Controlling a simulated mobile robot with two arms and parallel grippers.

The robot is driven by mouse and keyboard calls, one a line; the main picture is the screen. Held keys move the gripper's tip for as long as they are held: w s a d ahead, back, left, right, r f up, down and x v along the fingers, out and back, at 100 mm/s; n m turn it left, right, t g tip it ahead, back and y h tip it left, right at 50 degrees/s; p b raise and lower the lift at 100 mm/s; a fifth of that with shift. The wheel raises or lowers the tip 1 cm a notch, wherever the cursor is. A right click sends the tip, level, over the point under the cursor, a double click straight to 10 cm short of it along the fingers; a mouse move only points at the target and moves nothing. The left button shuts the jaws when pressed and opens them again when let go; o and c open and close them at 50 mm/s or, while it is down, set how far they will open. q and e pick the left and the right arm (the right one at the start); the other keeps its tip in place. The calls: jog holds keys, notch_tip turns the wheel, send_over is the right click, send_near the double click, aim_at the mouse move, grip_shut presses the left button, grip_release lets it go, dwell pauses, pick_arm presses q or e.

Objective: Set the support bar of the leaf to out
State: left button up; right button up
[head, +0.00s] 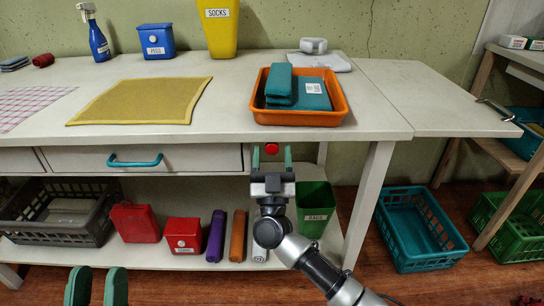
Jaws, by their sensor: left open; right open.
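The pale leaf (430,95) extends flat and level from the right end of the white workbench (215,135), with a metal handle (500,109) near its far right edge. A round red knob (271,149) shows just under the front edge of the bench; whether it belongs to the support bar I cannot tell. No bar shows clearly under the leaf. My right gripper (271,156) is open and points at the knob, its green fingers on either side; contact is unclear. My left gripper (96,283) is open and empty at the bottom left.
An orange tray (298,117) with teal things stands near the leaf. A drawer with a teal handle (135,160) is left of the knob. The lower shelf holds a dark crate (60,227), red boxes and a green bin (315,225). A teal basket (418,230) stands below the leaf.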

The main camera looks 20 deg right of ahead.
jog(key=shift+c, duration=0.4)
grip_shut()
jog(key=shift+d, duration=0.1)
